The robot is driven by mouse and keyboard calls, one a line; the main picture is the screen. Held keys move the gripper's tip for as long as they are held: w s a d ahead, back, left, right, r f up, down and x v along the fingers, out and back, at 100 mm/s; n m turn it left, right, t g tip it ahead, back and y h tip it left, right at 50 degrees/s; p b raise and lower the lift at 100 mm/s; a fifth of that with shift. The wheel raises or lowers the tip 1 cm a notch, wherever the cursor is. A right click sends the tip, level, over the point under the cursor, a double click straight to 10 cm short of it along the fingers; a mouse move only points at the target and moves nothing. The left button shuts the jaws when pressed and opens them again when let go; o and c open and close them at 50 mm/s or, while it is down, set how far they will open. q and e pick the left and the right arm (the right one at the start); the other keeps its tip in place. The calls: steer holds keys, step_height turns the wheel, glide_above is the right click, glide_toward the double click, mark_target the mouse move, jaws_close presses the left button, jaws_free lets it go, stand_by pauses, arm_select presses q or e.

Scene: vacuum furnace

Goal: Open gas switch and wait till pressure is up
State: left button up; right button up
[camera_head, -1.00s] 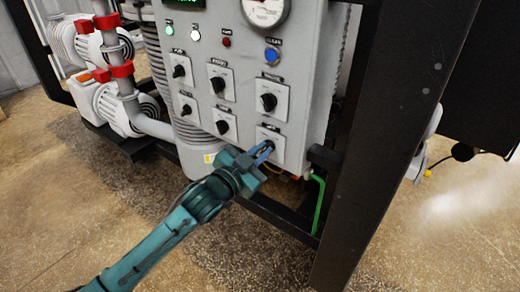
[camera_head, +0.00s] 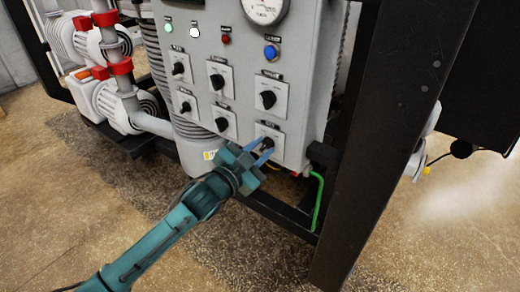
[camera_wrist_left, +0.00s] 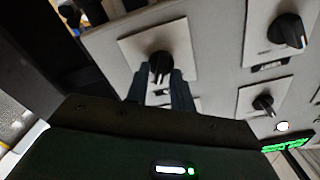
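The gas switch (camera_head: 270,138) is a black rotary knob on a white square plate, lowest right on the grey control panel. It also shows in the wrist view (camera_wrist_left: 158,62). My left gripper (camera_head: 268,149) is at this knob. Its two blue fingers are apart, with a gap between them, and their tips reach the knob's sides; firm contact cannot be made out. A round white pressure gauge (camera_head: 264,10) sits at the panel's top and is cut off by the picture edge; its reading is not legible. My right gripper is not in view.
Several other black knobs, such as the one directly above (camera_head: 268,98), sit close by on the panel. A blue button (camera_head: 271,52) is higher up. A black frame post (camera_head: 375,150) stands right of the panel. The floor (camera_head: 90,210) in front is clear.

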arm_select(q)
steer(key=shift+o, duration=0.7)
steer(key=b+v, duration=0.1)
steer(key=v, duration=1.2)
steer(key=shift+b, duration=0.35)
steer(key=s+a+f+n+g+y, duration=0.1)
steer(key=s+a+f+n+y, duration=0.1)
steer(key=s+f, duration=0.3)
steer(key=s+a+f+n+g+y, duration=0.1)
steer(key=s+f+n, duration=0.4)
steer(key=f, duration=0.5)
steer(key=s+a+f+n+g+y, duration=0.2)
steer(key=s+a+f+n+y, duration=0.1)
steer(key=s+f, duration=0.4)
steer(key=shift+a+f+n+y, duration=0.3)
steer(key=shift+a+f+y, duration=0.1)
steer(key=shift+f+y, duration=0.4)
stand_by(2.7)
